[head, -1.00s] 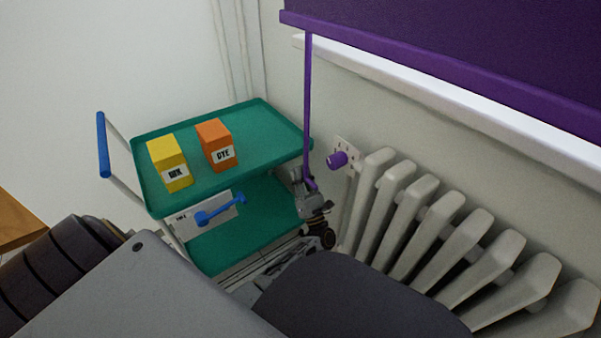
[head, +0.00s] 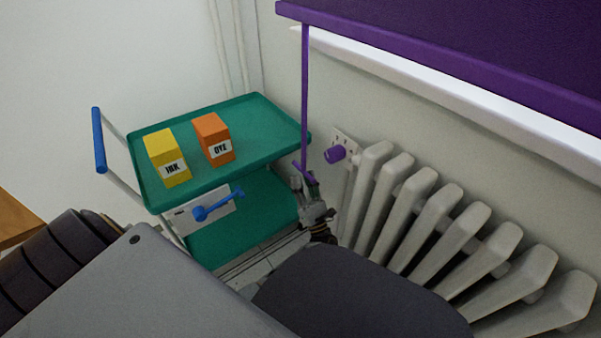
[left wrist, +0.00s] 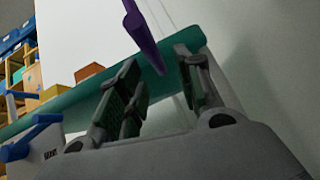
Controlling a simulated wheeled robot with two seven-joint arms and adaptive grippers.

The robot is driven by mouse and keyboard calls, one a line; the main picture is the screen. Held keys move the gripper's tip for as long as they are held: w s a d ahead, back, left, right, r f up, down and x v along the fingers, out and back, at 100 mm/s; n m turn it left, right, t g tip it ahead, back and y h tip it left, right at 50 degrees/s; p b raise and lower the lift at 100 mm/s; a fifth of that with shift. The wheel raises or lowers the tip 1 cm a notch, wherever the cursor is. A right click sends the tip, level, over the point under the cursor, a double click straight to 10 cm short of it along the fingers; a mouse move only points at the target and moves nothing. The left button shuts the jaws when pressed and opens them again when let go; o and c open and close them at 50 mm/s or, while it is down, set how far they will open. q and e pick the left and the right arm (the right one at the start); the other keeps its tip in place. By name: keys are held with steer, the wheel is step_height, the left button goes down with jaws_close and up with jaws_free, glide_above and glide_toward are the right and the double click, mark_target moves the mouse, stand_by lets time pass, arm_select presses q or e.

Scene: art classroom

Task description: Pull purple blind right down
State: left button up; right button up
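The purple blind (head: 470,40) fills the upper right of the head view, its bottom bar slanting above a white ledge. A thin purple pull strap (head: 305,95) hangs from the bar's left end. My left gripper (head: 308,192) is at the strap's lower end, beside the trolley. In the left wrist view the strap (left wrist: 144,35) comes down to an end just beyond and between the spread fingers of this gripper (left wrist: 160,88). The fingers are open, with a gap around the strap's end; no grip on it shows. My right gripper is not in view.
A green trolley (head: 255,110) carries a yellow ink box (head: 168,158) and an orange dye box (head: 213,138), left of my gripper. A wooden edge (head: 15,220) shows at far left.

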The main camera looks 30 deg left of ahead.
arm_select(q)
steer(key=shift+v, duration=1.55)
steer(key=shift+s, duration=0.1)
